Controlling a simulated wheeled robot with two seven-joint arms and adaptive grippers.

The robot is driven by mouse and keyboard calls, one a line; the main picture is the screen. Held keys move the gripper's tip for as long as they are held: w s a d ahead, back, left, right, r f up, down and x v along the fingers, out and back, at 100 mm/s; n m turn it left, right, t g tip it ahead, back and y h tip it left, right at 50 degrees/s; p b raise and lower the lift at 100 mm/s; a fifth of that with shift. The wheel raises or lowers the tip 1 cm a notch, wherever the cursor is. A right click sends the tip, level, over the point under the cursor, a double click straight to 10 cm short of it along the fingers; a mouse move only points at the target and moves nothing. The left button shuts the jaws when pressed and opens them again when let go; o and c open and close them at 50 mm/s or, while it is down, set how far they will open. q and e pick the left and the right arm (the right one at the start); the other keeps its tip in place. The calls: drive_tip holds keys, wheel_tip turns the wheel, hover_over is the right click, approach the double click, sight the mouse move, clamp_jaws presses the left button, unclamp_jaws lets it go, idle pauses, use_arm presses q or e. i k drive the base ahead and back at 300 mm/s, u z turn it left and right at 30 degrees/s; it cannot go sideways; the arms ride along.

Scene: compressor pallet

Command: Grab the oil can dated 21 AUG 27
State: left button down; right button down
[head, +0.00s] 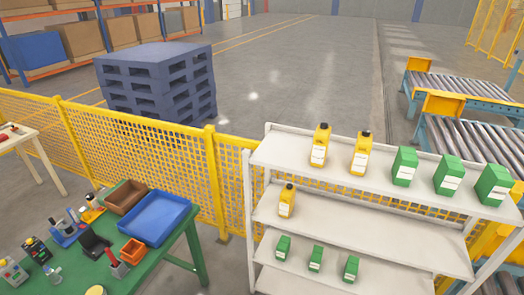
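Three yellow bottles with dark caps and white labels, which look like the oil cans, stand on a white shelf rack (375,232). One yellow can (320,146) and a second yellow can (360,154) are on the left half of the top shelf. A third yellow can (286,202) is alone at the left of the middle shelf. All are upright. The labels are too small for me to read any date. Neither of my grippers is in view.
A yellow mesh fence (150,138) runs behind. A green table (187,226) with trays and tools is at left. Roller conveyors (465,88) are at right. Blue pallets (158,78) stand beyond the fence.

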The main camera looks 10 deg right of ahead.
sight(287, 196)
drive_tip(key=z, duration=0.45)
drive_tip(key=i, duration=0.55)
drive_tip(key=z, duration=0.55)
drive_tip(key=i, duration=0.65)
drive_tip(key=u, duration=0.1)
